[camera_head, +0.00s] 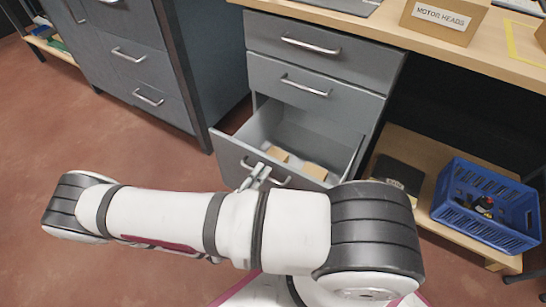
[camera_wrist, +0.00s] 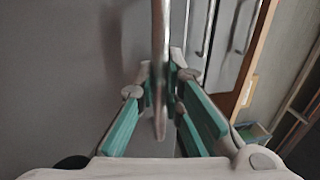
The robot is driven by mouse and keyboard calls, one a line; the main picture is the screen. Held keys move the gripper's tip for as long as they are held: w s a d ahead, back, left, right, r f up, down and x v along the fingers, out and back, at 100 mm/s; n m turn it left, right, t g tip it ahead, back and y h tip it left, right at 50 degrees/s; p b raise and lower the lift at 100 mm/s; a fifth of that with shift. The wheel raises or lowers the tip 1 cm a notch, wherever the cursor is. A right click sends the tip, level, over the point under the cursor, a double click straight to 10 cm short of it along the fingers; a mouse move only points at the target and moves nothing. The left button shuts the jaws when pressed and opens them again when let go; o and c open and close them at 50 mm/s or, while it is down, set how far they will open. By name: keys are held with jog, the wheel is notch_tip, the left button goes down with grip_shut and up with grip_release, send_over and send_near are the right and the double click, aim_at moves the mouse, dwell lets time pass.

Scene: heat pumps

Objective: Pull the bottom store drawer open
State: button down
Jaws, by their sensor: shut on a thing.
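The bottom store drawer (camera_head: 232,150) is pulled well out from the grey cabinet under the wooden worktop. Small light-brown boxes (camera_head: 314,171) and pale items lie inside it. My gripper (camera_head: 258,176) is at the drawer's front, at its metal bar handle (camera_head: 280,182). In the wrist view, my gripper's green-padded fingers (camera_wrist: 160,95) are closed on the same bar handle (camera_wrist: 160,45), which runs between them. My arm hides part of the drawer's front in the head view.
Two shut drawers (camera_head: 315,88) sit above the open one. A grey cabinet (camera_head: 130,60) stands to the left. At right, a blue crate (camera_head: 490,205) sits on a low wooden shelf. A "MOTOR HEADS" box (camera_head: 445,18) stands on the worktop. Bare reddish floor (camera_head: 60,130) lies at left.

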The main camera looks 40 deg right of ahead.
jog(key=shift+r+v, duration=0.2)
jog(key=shift+v, duration=0.75)
jog(key=shift+r+v, duration=0.15)
jog(key=shift+v, duration=0.75)
jog(key=shift+r+v, duration=0.2)
jog(key=shift+v, duration=0.75)
jog(key=shift+a, duration=0.1)
jog(key=c, duration=1.7)
grip_release()
jog(key=shift+a, duration=0.1)
jog(key=v, duration=1.1)
jog(key=shift+s+a+f, duration=0.15)
jog(key=shift+a, duration=0.2)
